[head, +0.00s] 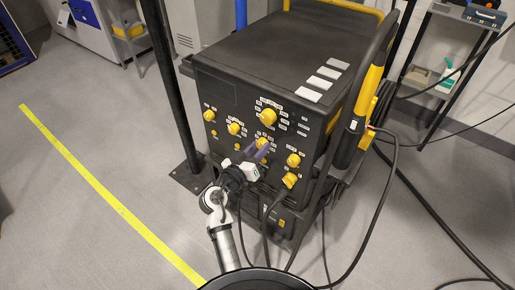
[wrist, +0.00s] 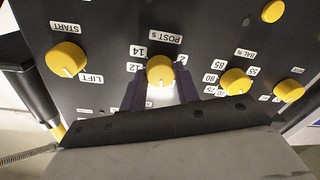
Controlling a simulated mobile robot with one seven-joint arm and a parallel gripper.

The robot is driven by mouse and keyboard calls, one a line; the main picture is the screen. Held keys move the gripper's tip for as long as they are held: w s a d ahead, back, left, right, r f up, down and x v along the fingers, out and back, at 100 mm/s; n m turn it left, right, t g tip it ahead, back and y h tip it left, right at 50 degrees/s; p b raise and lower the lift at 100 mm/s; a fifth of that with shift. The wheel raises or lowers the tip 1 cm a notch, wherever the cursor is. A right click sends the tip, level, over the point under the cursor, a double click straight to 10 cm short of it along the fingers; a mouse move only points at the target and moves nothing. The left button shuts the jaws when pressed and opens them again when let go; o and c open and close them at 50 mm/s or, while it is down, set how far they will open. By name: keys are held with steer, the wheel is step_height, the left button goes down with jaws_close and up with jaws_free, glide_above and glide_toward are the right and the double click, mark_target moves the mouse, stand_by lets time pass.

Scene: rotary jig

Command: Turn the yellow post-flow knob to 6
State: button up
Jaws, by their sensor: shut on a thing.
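The yellow post-flow knob (wrist: 160,69) is in the middle of the wrist view, below an upside-down "POST s" label. The numbers 14 and 12 show to its left; the rest of its scale is mostly hidden by my fingers. My gripper (wrist: 160,88) has its purple fingers on either side of this knob and is shut on it. I cannot tell surely which number the knob points at. In the head view, my gripper (head: 257,151) reaches the middle of the black machine's front panel, and the knob (head: 263,143) shows partly behind the purple fingers.
Other yellow knobs sit close by: the START/LIFT knob (wrist: 66,59) on the left and the balance knob (wrist: 236,81) on the right. The black machine (head: 280,50) has a yellow torch (head: 357,110) and cables on its right side. A dark pole (head: 171,85) stands at its left.

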steer(key=n+p, duration=0.2)
steer(key=n, duration=0.3)
steer(key=shift+n, duration=0.3)
stand_by(0.4)
steer(key=o, duration=1)
steer(key=b+v, duration=0.3)
steer(key=v, duration=1)
steer(key=shift+s+a+r, duration=0.2)
steer(key=shift+s+a, duration=0.1)
steer(key=shift+a, duration=0.05)
